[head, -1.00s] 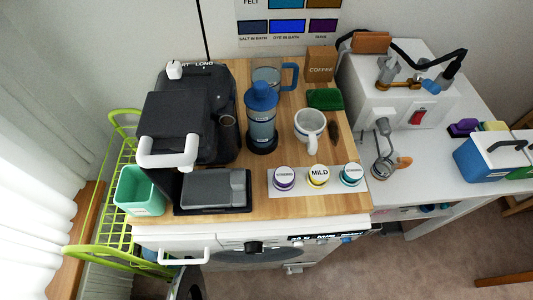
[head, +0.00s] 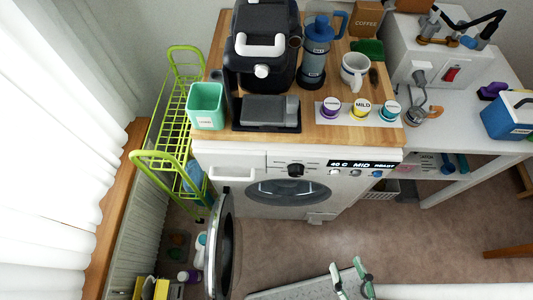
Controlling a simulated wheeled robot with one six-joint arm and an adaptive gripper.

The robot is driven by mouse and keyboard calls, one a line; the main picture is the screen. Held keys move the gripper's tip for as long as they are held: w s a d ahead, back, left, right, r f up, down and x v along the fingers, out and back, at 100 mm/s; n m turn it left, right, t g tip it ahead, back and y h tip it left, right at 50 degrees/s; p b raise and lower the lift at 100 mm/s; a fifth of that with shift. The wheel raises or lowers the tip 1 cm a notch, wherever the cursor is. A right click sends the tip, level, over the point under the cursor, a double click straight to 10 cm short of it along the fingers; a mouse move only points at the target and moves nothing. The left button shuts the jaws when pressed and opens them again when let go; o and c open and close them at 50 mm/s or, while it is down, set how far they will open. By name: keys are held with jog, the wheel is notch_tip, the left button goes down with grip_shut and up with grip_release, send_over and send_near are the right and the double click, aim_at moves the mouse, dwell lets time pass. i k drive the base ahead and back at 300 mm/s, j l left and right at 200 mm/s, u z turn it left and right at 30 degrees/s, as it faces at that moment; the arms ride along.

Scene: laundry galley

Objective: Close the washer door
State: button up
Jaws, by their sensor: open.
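The white washer (head: 262,163) stands under a wooden worktop in the head view. Its round door (head: 221,243) stands wide open at the washer's left side, swung out toward me, with a dark inner side and a pale rim. The round drum opening (head: 290,192) shows in the front panel. My gripper (head: 349,280) is at the bottom of the view, to the right of the door and apart from it. It is open, with nothing seen between its pale green fingers.
A lime green wire rack (head: 160,153) stands left of the washer. Bottles (head: 199,250) and a yellow item (head: 154,288) are on the floor behind the door. A white table (head: 470,150) stands at right. The brown floor before the washer is largely clear.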

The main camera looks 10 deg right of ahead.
aim_at(218, 286)
jog(key=k+l+u, duration=0.15)
jog(key=u, duration=1.45)
jog(key=k+j+u, duration=0.25)
jog(key=k, duration=0.25)
jog(key=i, duration=0.3)
